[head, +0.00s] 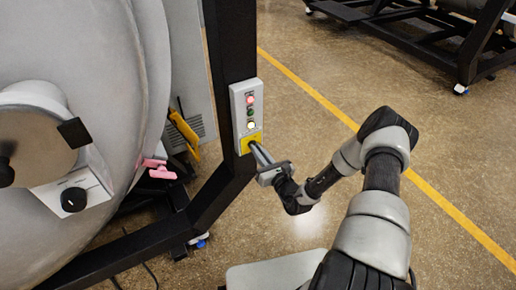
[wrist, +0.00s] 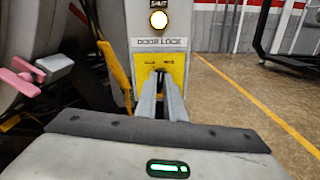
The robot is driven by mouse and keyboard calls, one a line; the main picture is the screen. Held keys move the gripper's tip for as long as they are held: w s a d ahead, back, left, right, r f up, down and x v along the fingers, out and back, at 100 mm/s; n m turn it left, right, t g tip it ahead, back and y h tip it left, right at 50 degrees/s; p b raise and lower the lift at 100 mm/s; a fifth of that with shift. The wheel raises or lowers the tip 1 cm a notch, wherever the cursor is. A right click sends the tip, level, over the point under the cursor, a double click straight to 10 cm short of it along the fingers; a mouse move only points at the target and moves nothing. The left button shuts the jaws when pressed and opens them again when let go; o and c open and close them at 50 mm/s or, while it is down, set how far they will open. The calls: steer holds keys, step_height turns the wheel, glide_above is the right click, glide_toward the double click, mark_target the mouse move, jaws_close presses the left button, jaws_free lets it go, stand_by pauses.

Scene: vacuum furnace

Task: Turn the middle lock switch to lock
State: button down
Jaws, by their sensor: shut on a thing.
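The lock switch sits on a yellow plate (head: 247,142) at the bottom of a grey control box (head: 239,105). In the wrist view the yellow plate (wrist: 179,66) is under a "DOOR LOCK" label (wrist: 158,42). My gripper (head: 257,150) reaches the plate from the right and front. In the wrist view my gripper (wrist: 160,77) has its two fingers close together, shut on the small dark switch knob (wrist: 160,71). The fingers hide most of the knob, so its turn angle cannot be told. The small lettering on the plate is too blurred to read.
Red, green and white lights are above the plate. The box is on a black frame post (head: 228,60). A yellow lever (head: 184,133) and a pink handle (head: 160,168) are to the left, beside the round furnace door (head: 75,45). Open floor lies to the right.

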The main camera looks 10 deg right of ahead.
steer(key=shift+s+a+f+n+p, duration=0.1)
steer(key=shift+n+p, duration=1.1)
steer(key=shift+n, duration=2.6)
steer(key=c, duration=1.9)
jaws_free()
steer(key=shift+o, duration=0.2)
steer(key=v, duration=1.7)
steer(key=shift+s+p, duration=0.2)
steer(key=shift+p, duration=0.25)
